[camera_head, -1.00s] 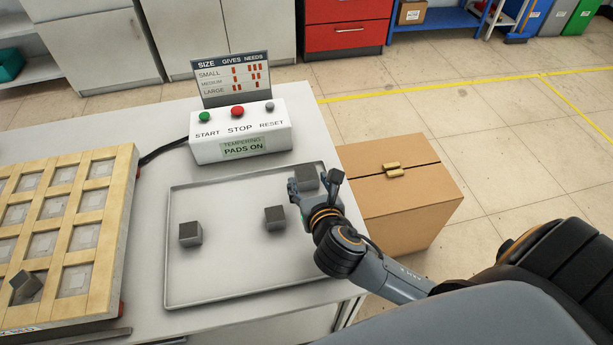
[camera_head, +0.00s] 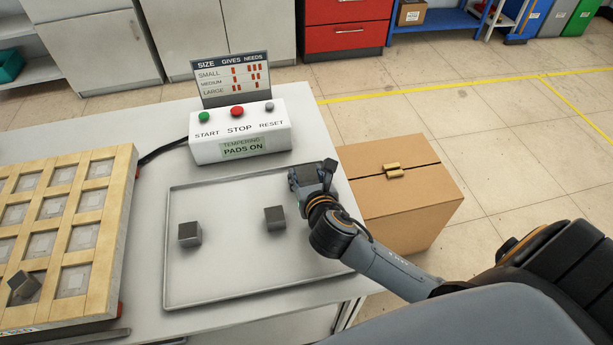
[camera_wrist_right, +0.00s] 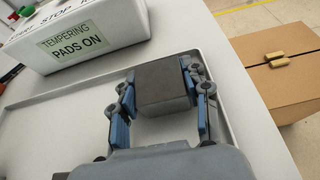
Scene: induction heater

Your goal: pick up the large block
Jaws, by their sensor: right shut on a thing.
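The large block (camera_wrist_right: 163,86) is a dark grey cube, and it sits between the fingers of my right gripper (camera_wrist_right: 160,105) in the right wrist view. Both fingers touch its sides. In the head view my right gripper (camera_head: 312,176) is at the far right corner of the metal tray (camera_head: 180,290), with the block's top (camera_head: 304,177) partly hidden by the fingers. I cannot tell whether the block is clear of the tray. Two smaller grey blocks stand on the tray, one at the left (camera_head: 190,234) and one in the middle (camera_head: 275,217). My left gripper is not in view.
A control box (camera_head: 240,140) with buttons and a size sign (camera_head: 232,80) stands behind the tray. A wooden-framed pad grid (camera_head: 108,215) lies at the left with a tilted grey block (camera_head: 24,285) on it. A cardboard box (camera_head: 400,190) stands right of the table.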

